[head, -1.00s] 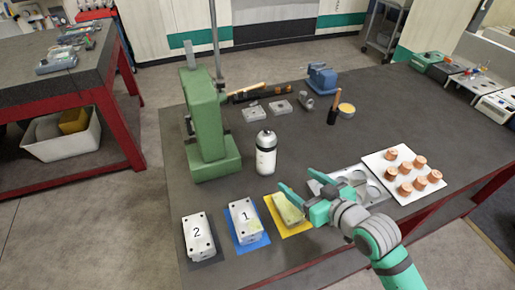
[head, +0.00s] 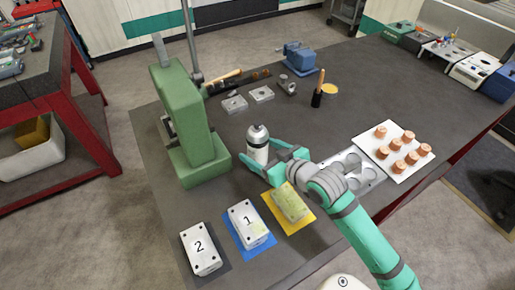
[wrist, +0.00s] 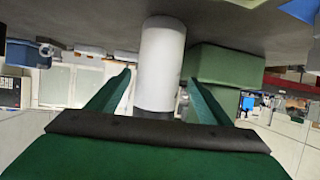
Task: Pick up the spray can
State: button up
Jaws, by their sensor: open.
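The spray can (head: 258,141), white with a dark cap, stands upright on the dark bench right of the green press. In the wrist view the can (wrist: 161,62) appears upside down between the two green fingers (wrist: 158,92). Gaps show on both sides there, wider on the left. I cannot tell whether either finger touches it.
The green press (head: 185,115) stands close left of the can. Mould blocks marked 2 (head: 201,249) and 1 (head: 248,223) and a yellowish block (head: 290,203) lie in front. A white plate (head: 392,151) with several copper pieces is at right.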

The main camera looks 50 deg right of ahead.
jog(key=shift+d+x, duration=0.15)
jog(key=shift+x, duration=1.25)
jog(key=shift+d+x, duration=0.1)
jog(key=shift+x, duration=1.3)
jog(key=c, duration=1.5)
jog(key=shift+r, duration=0.1)
